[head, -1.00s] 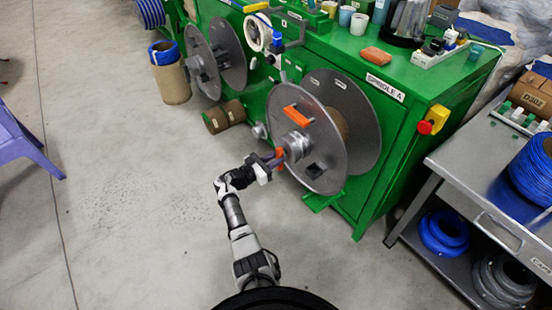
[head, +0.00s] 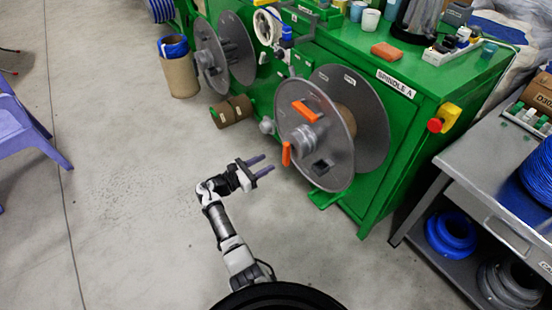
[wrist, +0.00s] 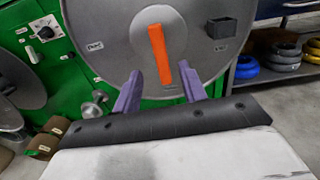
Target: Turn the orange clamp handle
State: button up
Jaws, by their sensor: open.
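The orange clamp handle (head: 286,153) stands roughly upright at the front end of the hub on the near grey reel (head: 338,168). In the wrist view the handle (wrist: 159,50) is a long orange bar, tilted slightly, in front of the reel's grey face. My gripper (head: 263,164) is open and empty, left of the handle and apart from it in the head view. Its two purple fingers (wrist: 161,88) sit either side of the handle's lower end in the wrist view; the depth between is hard to judge.
A second orange bar (head: 304,111) is on the reel above the hub. The green machine (head: 385,170) stands behind, with a red button (head: 435,125) at its corner. A grey bench (head: 500,165) is right.

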jog(key=v, duration=0.5)
jog(key=shift+s+a+b, duration=0.15)
jog(key=shift+b, duration=0.15)
